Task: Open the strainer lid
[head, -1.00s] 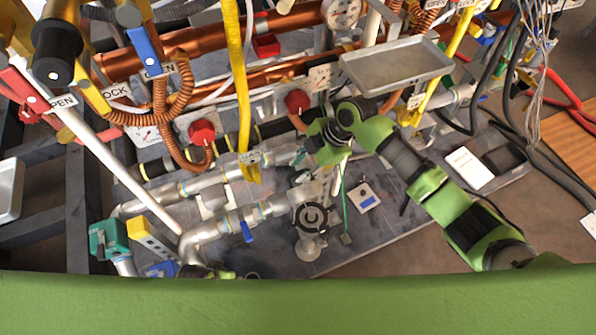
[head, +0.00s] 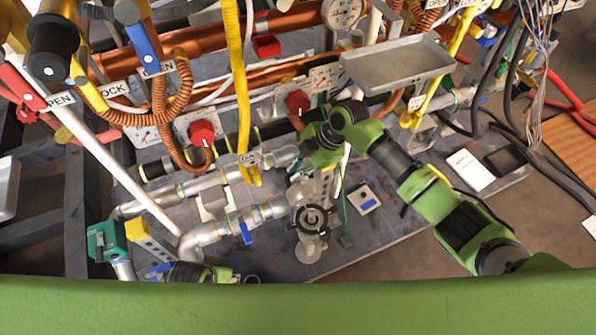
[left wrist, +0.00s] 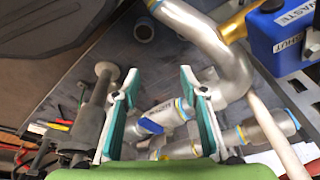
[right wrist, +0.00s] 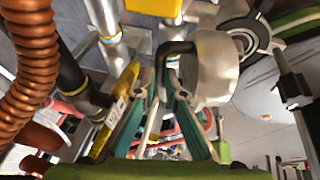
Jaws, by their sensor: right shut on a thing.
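The strainer lid (right wrist: 215,68) is a round silver piece with a dark handle (right wrist: 172,48) in the right wrist view. It looks tilted on its side beside a dark spoked knob (right wrist: 246,36). In the head view the lid (head: 302,191) is a small silver shape just above that knob (head: 314,219). My right gripper (right wrist: 161,88) is shut on the lid's handle; in the head view it (head: 302,172) reaches down beside the lid. My left gripper (left wrist: 157,90) is open and empty above the pipes. The strainer's inside is hidden.
Silver pipes with a blue lever (head: 246,232) run left of the strainer. A grey metal tray (head: 396,68) is above the right arm. Red knobs (head: 202,133), yellow levers and copper hoses crowd the back.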

